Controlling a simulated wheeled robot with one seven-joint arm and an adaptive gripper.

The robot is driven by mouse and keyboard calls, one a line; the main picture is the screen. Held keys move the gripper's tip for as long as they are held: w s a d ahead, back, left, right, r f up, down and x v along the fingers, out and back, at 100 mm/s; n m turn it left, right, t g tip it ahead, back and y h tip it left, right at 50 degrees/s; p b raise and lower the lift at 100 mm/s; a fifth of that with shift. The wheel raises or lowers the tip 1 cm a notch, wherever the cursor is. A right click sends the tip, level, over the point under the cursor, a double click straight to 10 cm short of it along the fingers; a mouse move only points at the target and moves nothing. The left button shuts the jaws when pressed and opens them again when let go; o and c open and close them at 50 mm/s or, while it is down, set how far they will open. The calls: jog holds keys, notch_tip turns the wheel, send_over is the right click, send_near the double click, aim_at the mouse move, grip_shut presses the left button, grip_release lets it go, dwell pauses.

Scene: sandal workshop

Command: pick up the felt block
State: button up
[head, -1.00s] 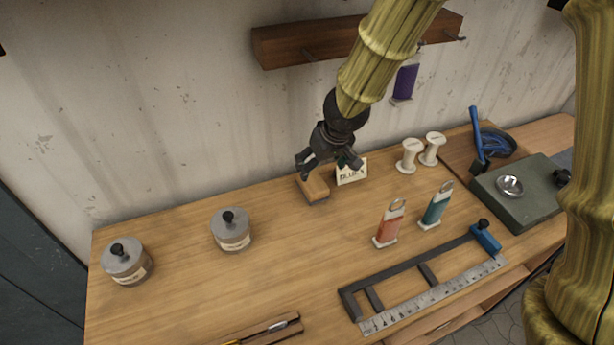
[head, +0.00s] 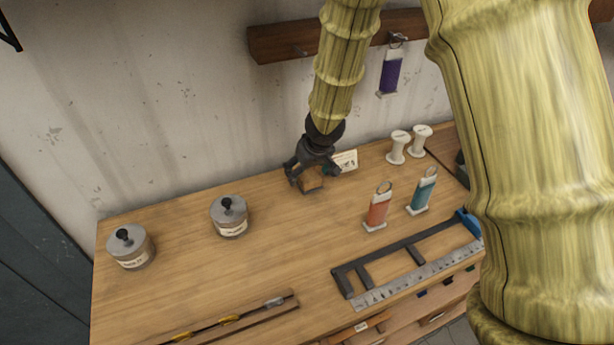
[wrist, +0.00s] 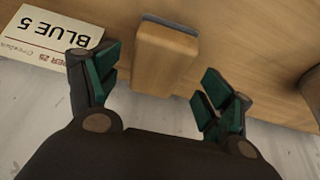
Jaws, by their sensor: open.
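The felt block (head: 311,181) is a small wooden block with a thin grey layer along one edge. It lies on the workbench near the wall, by a small label card. In the wrist view the felt block (wrist: 166,58) sits between and just beyond the two fingers. My gripper (head: 311,178) is open with its fingers around the near end of the block in the head view. In the wrist view my gripper (wrist: 157,85) shows dark green finger pads apart on either side, and I see no clear contact with the block. The head view partly hides the block behind the fingers.
The card (wrist: 56,40) reading "BLUE 5" lies close beside the left finger. White spools (head: 398,147), an orange tag (head: 378,208), a teal tag (head: 422,190) and a metal frame (head: 400,262) are to the right. Lidded tins (head: 229,216) stand left. A wall rack (head: 285,42) hangs above.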

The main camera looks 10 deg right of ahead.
aim_at(307, 172)
jog(key=w+f, duration=0.2)
jog(key=shift+f, duration=0.4)
jog(key=shift+s+r, duration=0.3)
jog(key=shift+s, duration=0.1)
jog(key=shift+w+f, duration=0.2)
jog(key=shift+s, duration=0.15)
jog(key=shift+f, duration=0.2)
jog(key=shift+c, duration=0.2)
jog(key=c, duration=1.1)
